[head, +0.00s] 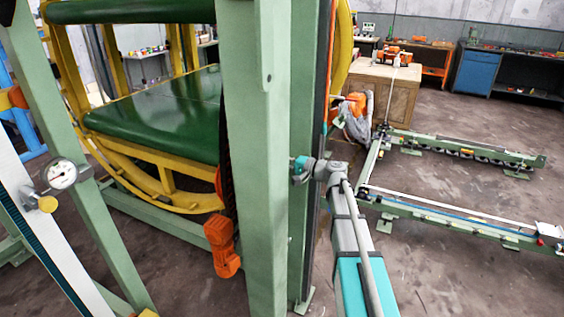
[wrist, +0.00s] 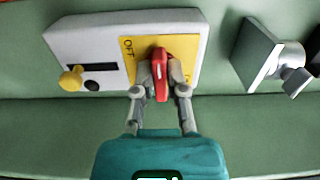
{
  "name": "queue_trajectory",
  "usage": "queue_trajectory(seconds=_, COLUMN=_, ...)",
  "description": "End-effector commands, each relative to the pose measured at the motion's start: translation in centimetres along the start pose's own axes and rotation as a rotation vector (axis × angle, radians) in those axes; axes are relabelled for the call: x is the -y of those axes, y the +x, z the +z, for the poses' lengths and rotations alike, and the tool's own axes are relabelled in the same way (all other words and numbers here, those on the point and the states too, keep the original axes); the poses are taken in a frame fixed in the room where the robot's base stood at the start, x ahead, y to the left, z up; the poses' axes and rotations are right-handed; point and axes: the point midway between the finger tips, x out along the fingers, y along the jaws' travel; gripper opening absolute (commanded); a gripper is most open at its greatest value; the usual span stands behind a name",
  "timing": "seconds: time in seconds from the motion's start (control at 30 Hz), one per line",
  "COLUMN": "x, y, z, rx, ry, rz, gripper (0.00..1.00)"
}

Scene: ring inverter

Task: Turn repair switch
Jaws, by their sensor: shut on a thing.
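The repair switch is a red handle (wrist: 161,66) on a yellow plate marked OFF (wrist: 129,52), on a light grey box (wrist: 80,38) in the wrist view. My gripper (wrist: 161,80) has its two grey fingers on either side of the red handle, shut on it. The handle stands roughly upright in the picture. The teal gripper body shows below it. In the head view my gripper's fingertips and the switch box are hidden by the green post (head: 252,150).
A yellow knob (wrist: 71,78) sits at the box's left end. A metal bracket (wrist: 262,52) with a bolt stands right of the box. Low green rails (head: 440,215) lie on the floor at right.

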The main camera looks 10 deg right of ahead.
Motion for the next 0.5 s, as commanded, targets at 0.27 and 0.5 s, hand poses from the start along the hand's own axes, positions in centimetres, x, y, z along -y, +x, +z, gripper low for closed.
queue_trajectory(seconds=0.27, x=0.20, y=0.27, z=-0.36, rx=-0.005, ry=0.001, rz=-0.007, gripper=0.34)
queue_trajectory(seconds=0.5, x=0.10, y=0.16, z=-0.26, rx=-0.003, ry=0.001, rz=-0.004, gripper=0.51)
